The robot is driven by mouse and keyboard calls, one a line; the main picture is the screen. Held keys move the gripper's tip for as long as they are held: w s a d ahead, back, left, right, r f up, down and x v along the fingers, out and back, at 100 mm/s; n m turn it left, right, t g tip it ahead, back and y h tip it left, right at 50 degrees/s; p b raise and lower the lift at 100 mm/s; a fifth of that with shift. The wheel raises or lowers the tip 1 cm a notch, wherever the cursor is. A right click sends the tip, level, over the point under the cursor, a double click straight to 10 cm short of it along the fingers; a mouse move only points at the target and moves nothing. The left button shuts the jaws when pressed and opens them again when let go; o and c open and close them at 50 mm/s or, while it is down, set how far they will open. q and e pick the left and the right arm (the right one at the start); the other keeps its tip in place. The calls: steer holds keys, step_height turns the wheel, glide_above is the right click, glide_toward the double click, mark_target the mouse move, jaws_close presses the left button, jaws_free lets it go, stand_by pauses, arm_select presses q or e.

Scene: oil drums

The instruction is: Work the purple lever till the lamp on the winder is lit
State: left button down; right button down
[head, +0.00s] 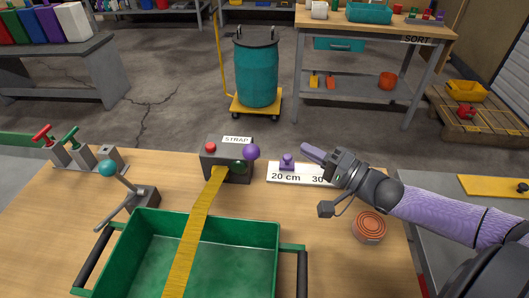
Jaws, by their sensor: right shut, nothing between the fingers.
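The winder (213,165) is a dark grey box with a white STRAP label, standing on the wooden bench. A purple ball knob (251,152) is at its right side; I take it for the end of the purple lever. A dark green lamp (239,167) on its front looks unlit. A red button (210,146) is on its upper left. A yellow strap (197,225) runs from the winder into the green tray (262,240). My right gripper (307,149) is shut and empty, right of the purple knob and apart from it. My left gripper is out of view.
A white scale plate (277,178) marked 20 cm and 30 carries a small purple slider (287,162), close under my right gripper. A teal-knobbed lever (108,169) stands left. A round orange-topped tin (369,227) sits right. A teal drum (256,75) stands behind the bench.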

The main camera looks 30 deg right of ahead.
mark_target(255, 154)
steer(key=shift+r, duration=0.15)
